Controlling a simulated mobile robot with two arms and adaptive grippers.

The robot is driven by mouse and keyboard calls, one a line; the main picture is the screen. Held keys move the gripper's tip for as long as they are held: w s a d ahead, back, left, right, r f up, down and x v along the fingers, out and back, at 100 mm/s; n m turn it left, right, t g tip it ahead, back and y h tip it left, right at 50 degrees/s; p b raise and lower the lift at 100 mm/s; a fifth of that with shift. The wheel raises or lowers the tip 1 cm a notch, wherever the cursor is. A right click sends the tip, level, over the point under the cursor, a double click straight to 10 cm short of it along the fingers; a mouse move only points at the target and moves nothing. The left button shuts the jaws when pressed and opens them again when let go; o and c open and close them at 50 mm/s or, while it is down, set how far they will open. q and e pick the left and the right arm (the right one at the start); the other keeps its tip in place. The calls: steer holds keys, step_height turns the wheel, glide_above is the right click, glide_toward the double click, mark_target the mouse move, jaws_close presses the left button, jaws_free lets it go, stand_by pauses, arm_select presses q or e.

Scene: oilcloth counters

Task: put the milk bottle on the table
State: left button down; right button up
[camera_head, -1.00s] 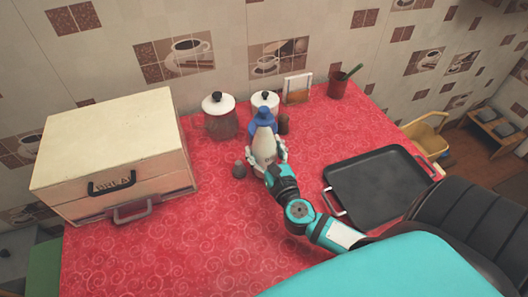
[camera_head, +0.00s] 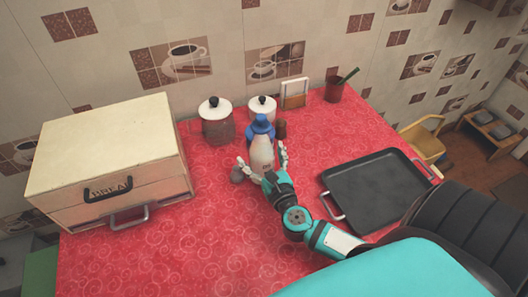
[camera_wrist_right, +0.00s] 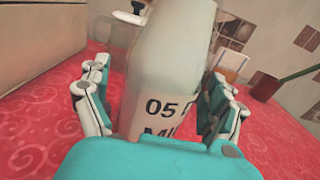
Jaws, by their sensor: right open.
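The milk bottle (camera_head: 262,152), white with a blue cap, stands upright on the red cloth-covered counter (camera_head: 215,235). In the right wrist view the bottle (camera_wrist_right: 168,75) fills the middle, with "05" and part of a word on its label. My right gripper (camera_head: 264,168) is open, with one finger on each side of the bottle. In the wrist view the left finger shows a small gap to the bottle; whether the right finger touches it I cannot tell. My left gripper is not in view.
A bread box (camera_head: 110,150) stands at the left. A black tray (camera_head: 375,190) lies at the right.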

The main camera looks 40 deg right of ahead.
steer(key=b+v, duration=0.2)
steer(key=v, duration=0.9)
steer(key=shift+b, duration=0.35)
steer(key=shift+s+r, duration=0.2)
steer(key=shift+s, duration=0.3)
